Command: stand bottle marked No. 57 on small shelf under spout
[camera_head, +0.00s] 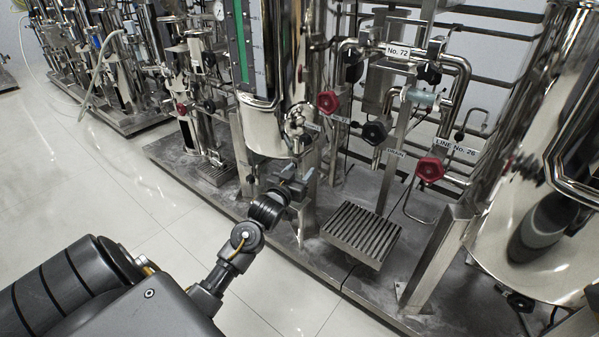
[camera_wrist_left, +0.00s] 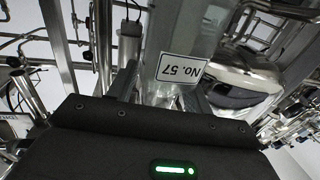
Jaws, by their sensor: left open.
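The small slatted metal shelf (camera_head: 362,232) sits low on the skid in the head view. A dark-ended outlet (camera_head: 375,135) sits above it, near the DRAIN label. My left gripper (camera_head: 297,182) is left of the shelf and a little higher, below the large steel vessel. It is open. In the left wrist view, a white label reading No. 57 (camera_wrist_left: 181,69) appears upside down on a grey body (camera_wrist_left: 190,30) just beyond my fingers. I cannot tell that body's full shape, or whether it is between the fingers. No bottle shows clearly in the head view. My right gripper is out of view.
Red valve knobs (camera_head: 430,169) and pipes crowd the back of the skid. A slanted steel post (camera_head: 433,258) stands right of the shelf, before a large shiny tank (camera_head: 545,150). The pale tiled floor (camera_head: 130,190) is clear at left.

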